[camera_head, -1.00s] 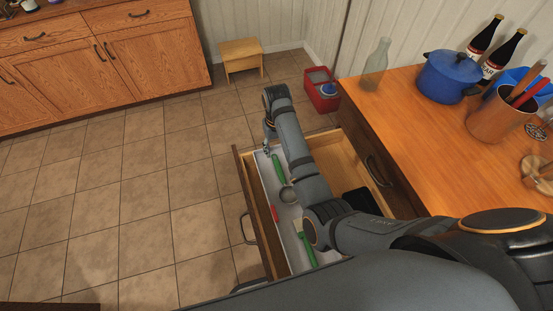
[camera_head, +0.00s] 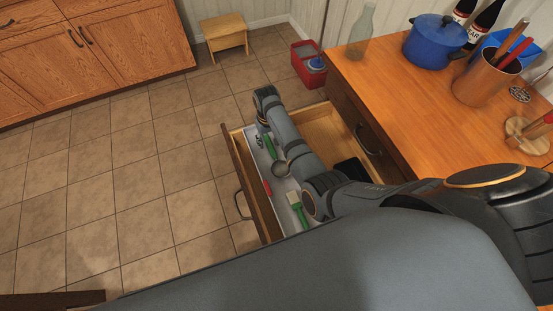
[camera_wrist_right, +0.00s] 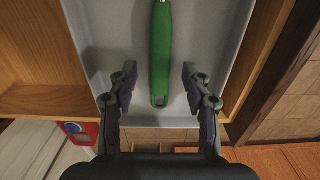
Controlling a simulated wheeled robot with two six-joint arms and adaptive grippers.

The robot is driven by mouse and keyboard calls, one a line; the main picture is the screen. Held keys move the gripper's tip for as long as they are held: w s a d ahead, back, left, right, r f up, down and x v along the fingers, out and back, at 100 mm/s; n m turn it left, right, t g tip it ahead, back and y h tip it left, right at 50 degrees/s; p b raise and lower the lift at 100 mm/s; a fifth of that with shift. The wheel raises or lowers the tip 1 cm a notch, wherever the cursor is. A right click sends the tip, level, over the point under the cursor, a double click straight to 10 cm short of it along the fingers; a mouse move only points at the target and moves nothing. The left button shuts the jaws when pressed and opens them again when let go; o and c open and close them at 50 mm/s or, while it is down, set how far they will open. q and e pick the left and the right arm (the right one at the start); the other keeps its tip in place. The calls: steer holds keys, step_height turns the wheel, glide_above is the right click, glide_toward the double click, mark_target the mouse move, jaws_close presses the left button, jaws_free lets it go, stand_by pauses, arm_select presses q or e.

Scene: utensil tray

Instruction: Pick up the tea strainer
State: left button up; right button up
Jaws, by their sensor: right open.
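The tea strainer has a green handle (camera_head: 271,150) and a round grey bowl (camera_head: 279,168). It appears to lie in the white tray (camera_head: 260,159) inside the open drawer. In the right wrist view its green handle (camera_wrist_right: 160,50) runs lengthwise between the two fingers of my right gripper (camera_wrist_right: 159,75). The fingers are open, with a gap on both sides of the handle; the bowl is out of that view. In the head view my right gripper (camera_head: 262,135) points down over the far end of the tray, partly hidden by its arm. My left gripper is not in view.
A brush with a green handle (camera_head: 298,210) and a red-handled utensil (camera_head: 267,188) share the tray. Drawer walls (camera_head: 240,172) surround it. The counter (camera_head: 420,110) at right holds a blue pot (camera_head: 434,45) and a utensil holder (camera_head: 484,80). The floor at left is clear.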

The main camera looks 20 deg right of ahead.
steer(key=shift+f, duration=0.3)
jaws_close()
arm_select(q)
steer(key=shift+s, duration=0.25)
arm_select(e)
steer(key=shift+r, duration=0.1)
